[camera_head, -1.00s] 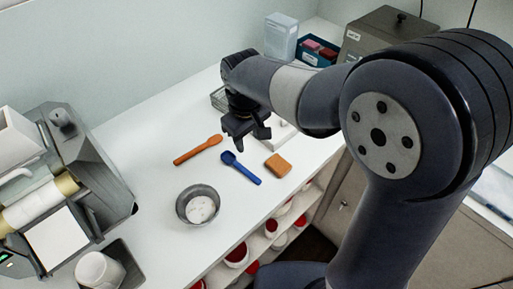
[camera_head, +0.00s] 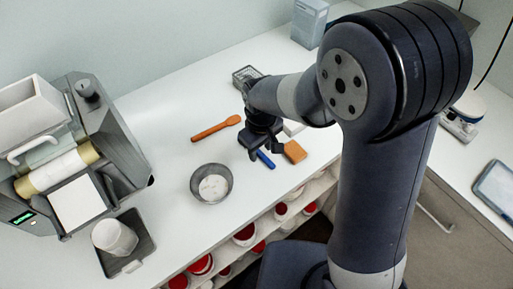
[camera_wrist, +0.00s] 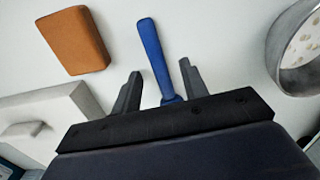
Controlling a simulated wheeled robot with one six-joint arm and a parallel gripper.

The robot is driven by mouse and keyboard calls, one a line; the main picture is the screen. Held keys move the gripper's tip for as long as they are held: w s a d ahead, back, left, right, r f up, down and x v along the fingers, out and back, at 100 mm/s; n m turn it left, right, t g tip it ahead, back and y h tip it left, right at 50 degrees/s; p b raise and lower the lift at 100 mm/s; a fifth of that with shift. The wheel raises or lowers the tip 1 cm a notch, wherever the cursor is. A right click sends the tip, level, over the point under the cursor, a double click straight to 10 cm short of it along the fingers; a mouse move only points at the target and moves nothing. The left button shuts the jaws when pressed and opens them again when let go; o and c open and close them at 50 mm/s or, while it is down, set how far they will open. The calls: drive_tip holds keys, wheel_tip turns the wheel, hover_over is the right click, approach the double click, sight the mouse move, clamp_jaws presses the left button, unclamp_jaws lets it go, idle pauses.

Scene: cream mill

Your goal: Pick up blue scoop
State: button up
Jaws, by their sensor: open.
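The blue scoop (camera_head: 265,160) lies on the white counter, partly hidden under my gripper in the head view. In the wrist view the handle of the blue scoop (camera_wrist: 152,52) points away between the fingers, and its bowl end is hidden behind the gripper body. My gripper (camera_head: 264,150) is over the scoop. In the wrist view my gripper (camera_wrist: 160,90) is open, with one finger on each side of the handle and clear gaps to it. I cannot tell its exact height above the counter.
An orange block (camera_head: 294,152) lies right of the scoop. An orange spoon (camera_head: 216,128) lies to the left. A metal bowl (camera_head: 228,190) with white contents stands nearby. A white lidded piece (camera_wrist: 45,125) is close to the gripper. A grey machine (camera_head: 115,150) stands at left.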

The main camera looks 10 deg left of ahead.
drive_tip(key=shift+f, duration=0.35)
drive_tip(key=shift+c, duration=0.2)
clamp_jaws()
